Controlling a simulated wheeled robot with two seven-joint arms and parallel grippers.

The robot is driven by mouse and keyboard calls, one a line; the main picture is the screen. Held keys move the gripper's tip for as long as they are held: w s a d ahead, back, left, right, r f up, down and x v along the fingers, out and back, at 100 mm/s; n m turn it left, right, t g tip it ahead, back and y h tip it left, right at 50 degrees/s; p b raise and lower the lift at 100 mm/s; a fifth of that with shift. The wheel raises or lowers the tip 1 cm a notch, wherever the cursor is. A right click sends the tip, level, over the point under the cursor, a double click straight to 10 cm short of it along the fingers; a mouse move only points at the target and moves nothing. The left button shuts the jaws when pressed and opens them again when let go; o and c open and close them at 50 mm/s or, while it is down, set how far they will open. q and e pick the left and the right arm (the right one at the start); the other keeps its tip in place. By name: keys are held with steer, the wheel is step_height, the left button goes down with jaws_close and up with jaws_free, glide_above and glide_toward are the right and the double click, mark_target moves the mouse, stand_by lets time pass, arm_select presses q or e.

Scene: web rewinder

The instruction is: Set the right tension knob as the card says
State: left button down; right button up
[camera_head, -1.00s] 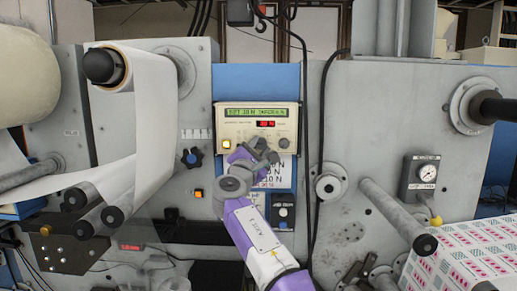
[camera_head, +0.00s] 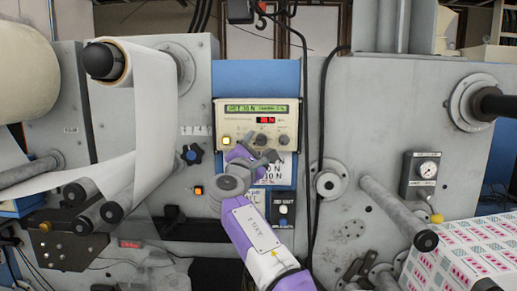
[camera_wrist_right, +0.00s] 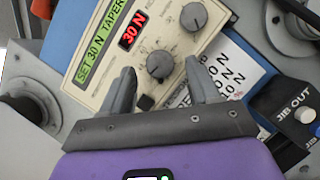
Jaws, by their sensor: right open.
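The beige tension controller (camera_head: 240,128) has a green display reading SET 30 N TAPER and a red readout of 30 N. Its large middle knob (camera_wrist_right: 160,65) also shows in the head view (camera_head: 261,139); a second knob (camera_wrist_right: 193,17) is to its right. A white card (camera_wrist_right: 238,72) below has several lines ending in N, partly covered by a finger. My right gripper (camera_head: 256,155) is open and empty in front of the panel's lower edge. In the wrist view its fingertips appear either side of the middle knob; contact cannot be told. My left gripper is out of view.
A JIB OUT switch box (camera_wrist_right: 300,110) is below the card. A dark blue knob (camera_head: 191,154) and an orange-lit button (camera_head: 198,190) are at left. A black cable (camera_head: 322,140) hangs right of the panel. Rollers (camera_head: 400,210) jut out at right.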

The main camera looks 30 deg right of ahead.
steer(key=b+v, duration=0.3)
steer(key=v, duration=0.3)
steer(key=shift+s, duration=0.15)
steer(key=w+d+n+t+y, duration=0.1)
steer(key=d+n, duration=0.1)
steer(key=n, duration=0.2)
steer(key=w+d+r+n+t+y+p, duration=0.1)
steer(key=w+d+n+t, duration=0.1)
steer(key=n, duration=0.2)
steer(key=w+d+n+t+y+p, duration=0.1)
steer(key=w+d+n+t+y, duration=0.1)
steer(key=n, duration=0.2)
steer(key=shift+r+n, duration=0.35)
steer(key=shift+n, duration=0.05)
steer(key=shift+c, duration=0.4)
